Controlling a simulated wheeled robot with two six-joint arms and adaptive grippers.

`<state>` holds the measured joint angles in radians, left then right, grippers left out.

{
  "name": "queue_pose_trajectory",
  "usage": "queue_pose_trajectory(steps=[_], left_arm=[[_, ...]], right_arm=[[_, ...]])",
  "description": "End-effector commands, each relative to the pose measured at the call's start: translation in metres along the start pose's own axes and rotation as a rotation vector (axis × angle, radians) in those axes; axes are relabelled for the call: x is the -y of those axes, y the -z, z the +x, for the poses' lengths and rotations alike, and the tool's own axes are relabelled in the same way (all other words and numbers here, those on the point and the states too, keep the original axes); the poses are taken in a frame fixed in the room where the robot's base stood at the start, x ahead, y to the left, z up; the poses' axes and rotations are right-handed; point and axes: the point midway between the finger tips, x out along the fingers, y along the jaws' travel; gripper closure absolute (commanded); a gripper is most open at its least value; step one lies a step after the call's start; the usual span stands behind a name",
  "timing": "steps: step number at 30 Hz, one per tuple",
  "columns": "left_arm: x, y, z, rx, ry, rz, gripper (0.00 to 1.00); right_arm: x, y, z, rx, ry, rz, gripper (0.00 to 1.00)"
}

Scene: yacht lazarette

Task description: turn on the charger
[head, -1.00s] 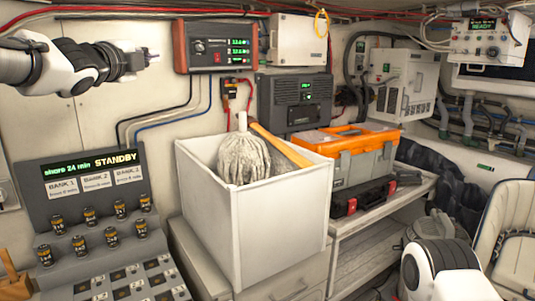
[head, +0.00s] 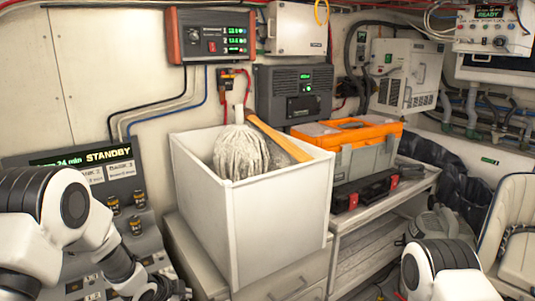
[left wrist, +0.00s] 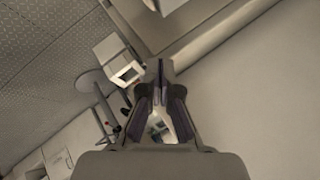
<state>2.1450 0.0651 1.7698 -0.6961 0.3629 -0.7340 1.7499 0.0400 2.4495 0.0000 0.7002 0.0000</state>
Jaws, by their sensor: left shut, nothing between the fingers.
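A red-and-grey wall unit (head: 212,36) with a knob, a small red switch and several lit green readouts hangs at the upper middle of the head view. It looks like the charger. My left gripper (head: 168,290) is at the bottom left, far below the wall unit, partly cut off. In the left wrist view the gripper (left wrist: 159,68) is shut and empty, its fingers meeting at the tips. My right gripper is out of view.
A white bin (head: 275,215) with a mop head (head: 240,152) and wooden handle stands below the wall unit. A dark grey wall box (head: 293,93) and an orange toolbox (head: 350,134) are to its right. The wall left of the unit is clear.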

Motion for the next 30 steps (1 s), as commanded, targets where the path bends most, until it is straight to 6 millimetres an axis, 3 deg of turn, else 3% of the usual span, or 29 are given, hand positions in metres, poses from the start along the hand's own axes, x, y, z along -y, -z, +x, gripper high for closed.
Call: queue_pose_trajectory(steps=[1, 4, 7, 10, 12, 14, 16, 18, 21, 30], left_arm=[[-0.048, -0.013, 0.012, 0.02, -0.074, -0.071, 1.0], [-0.137, -0.034, 0.02, 0.075, -0.202, -0.234, 1.0], [-0.227, -0.053, 0.013, 0.159, -0.321, -0.42, 1.0], [-0.313, -0.07, -0.013, 0.283, -0.421, -0.63, 1.0], [-0.365, -0.081, -0.042, 0.395, -0.466, -0.791, 1.0], [-0.398, -0.087, -0.07, 0.503, -0.473, -0.934, 1.0], [-0.415, -0.094, -0.106, 0.63, -0.419, -1.12, 1.0], [-0.419, -0.101, -0.123, 0.718, -0.322, -1.289, 1.0], [-0.412, -0.104, -0.117, 0.721, -0.257, -1.381, 1.0], [-0.412, -0.103, -0.117, 0.723, -0.255, -1.392, 1.0]], right_arm=[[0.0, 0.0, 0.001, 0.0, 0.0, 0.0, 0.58], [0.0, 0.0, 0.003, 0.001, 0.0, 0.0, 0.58], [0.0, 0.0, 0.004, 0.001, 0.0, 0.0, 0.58], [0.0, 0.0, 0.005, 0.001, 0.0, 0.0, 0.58], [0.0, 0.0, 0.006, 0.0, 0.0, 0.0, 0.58], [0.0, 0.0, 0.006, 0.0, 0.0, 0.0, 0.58], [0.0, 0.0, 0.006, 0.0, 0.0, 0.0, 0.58], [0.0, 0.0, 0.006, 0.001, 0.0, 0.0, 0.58], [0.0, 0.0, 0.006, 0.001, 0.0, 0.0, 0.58], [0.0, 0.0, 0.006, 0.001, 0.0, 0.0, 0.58]])
